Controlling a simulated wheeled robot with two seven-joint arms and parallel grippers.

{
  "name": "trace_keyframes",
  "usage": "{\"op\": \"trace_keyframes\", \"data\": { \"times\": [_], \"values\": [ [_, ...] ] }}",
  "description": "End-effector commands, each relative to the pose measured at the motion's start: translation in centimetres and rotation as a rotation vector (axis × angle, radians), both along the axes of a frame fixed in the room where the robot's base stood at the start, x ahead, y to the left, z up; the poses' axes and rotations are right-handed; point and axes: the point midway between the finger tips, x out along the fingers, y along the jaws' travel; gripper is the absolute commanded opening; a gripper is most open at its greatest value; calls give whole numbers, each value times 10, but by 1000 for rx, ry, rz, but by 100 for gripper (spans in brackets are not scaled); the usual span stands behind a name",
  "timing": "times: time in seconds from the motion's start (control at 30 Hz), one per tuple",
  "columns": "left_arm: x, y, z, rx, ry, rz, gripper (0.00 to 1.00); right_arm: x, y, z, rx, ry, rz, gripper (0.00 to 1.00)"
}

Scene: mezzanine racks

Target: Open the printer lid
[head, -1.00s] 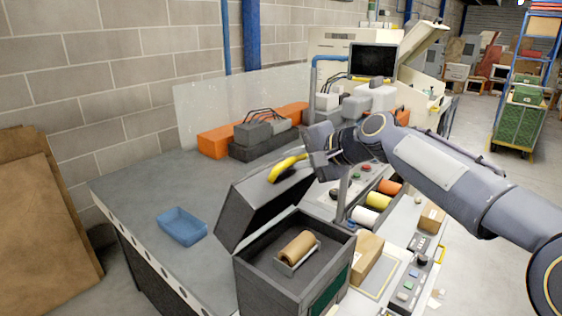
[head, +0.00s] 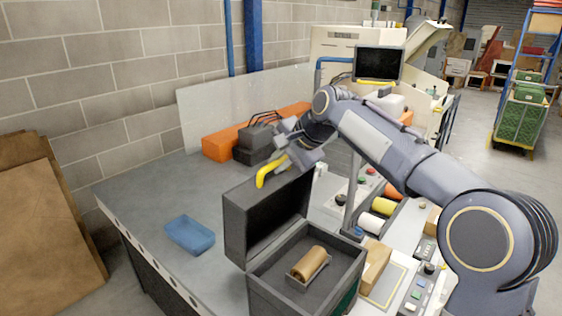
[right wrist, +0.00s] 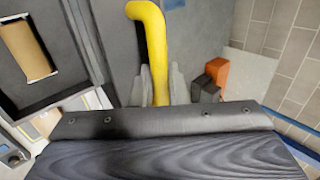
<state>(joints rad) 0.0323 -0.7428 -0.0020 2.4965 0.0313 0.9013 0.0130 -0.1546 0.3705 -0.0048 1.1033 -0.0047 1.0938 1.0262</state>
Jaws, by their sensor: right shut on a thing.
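The dark grey printer (head: 257,290) stands on the bench with its lid (head: 262,222) swung up, standing roughly upright on its hinge side. A tan roll (head: 309,263) sits in a holder inside the open body. A yellow handle (head: 266,174) is on the lid's edge. My right gripper (head: 284,163) is shut on this handle. In the right wrist view the yellow handle (right wrist: 152,50) runs between the fingers, with the lid (right wrist: 105,40) and the roll (right wrist: 25,50) at the left. My left gripper is not in view.
A blue tray (head: 190,235) lies on the bench left of the printer. Orange and dark grey boxes (head: 220,146) stand behind, before a clear panel. Coloured rolls (head: 378,208), a tan box (head: 376,262) and a button panel are at the right. The bench's left part is mostly clear.

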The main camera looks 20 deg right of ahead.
Motion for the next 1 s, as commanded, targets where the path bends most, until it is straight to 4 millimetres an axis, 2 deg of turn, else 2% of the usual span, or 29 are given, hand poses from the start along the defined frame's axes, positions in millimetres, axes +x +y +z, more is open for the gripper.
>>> {"op": "trace_keyframes", "data": {
  "times": [0.17, 0.2, 0.53, 0.9, 1.0],
  "values": [
    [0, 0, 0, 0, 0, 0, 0, 0, 0, -2, -3, 3, 3, 0],
    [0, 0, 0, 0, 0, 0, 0, 0, 0, -2, -3, 3, 3, 20],
    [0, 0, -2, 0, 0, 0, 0, -4, -2, 3, -2, 1, 1, 20],
    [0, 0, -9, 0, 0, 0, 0, -34, -23, 49, -1, -3, 0, 20],
    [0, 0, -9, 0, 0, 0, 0, -40, -26, 55, -2, -1, 1, 20]
  ]
}}
